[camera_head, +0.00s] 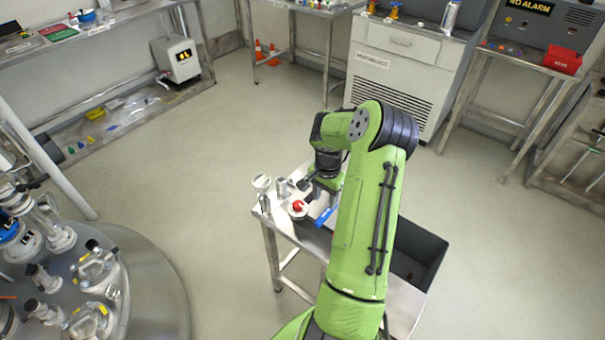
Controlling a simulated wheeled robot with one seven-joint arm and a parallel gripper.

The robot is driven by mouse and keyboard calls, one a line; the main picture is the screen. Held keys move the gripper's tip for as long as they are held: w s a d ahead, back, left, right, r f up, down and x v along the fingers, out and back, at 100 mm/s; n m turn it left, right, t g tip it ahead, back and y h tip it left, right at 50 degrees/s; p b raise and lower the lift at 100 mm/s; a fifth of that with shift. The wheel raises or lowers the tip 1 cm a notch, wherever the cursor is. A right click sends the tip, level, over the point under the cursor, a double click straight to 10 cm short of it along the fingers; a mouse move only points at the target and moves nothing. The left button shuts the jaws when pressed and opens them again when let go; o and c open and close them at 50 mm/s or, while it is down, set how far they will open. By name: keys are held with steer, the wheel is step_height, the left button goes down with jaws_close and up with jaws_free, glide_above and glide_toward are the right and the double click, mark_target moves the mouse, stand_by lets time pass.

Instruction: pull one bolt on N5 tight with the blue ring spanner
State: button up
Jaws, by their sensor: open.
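A small blue object (325,216), likely the ring spanner, lies on the small steel table (284,229) in front of me; my arm hides part of it. My gripper (318,194) is open and points down just above and behind the blue object. I cannot tell whether the fingers touch it. The reactor lid (150,285) at lower left carries several nozzles and clamped fittings. No N5 label is legible, so I cannot tell which nozzle is N5, and its bolts are too small to make out.
A red-topped part (298,208) and metal fittings (263,191) stand on the small table left of my gripper. A dark bin (418,253) is at its right. Benches line the walls, with a grey cabinet (395,75) at the back. The floor between is clear.

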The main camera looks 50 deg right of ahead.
mark_target(324, 215)
steer(key=shift+a+f, duration=0.1)
steer(key=shift+f, duration=0.1)
steer(key=f+b, duration=0.4)
steer(key=f, duration=0.1)
steer(key=f+b, duration=0.3)
steer(key=shift+s+a+f, duration=0.2)
steer(key=shift+s+f, duration=0.05)
steer(key=shift+s, duration=0.1)
steer(key=shift+r, duration=0.1)
jaws_close()
steer(key=shift+r, duration=0.1)
stand_by(0.5)
step_height(324, 215, up, 7)
steer(key=p, duration=0.5)
steer(key=shift+r+p, duration=0.15)
steer(key=shift+p, duration=0.25)
steer(key=shift+f, duration=0.2)
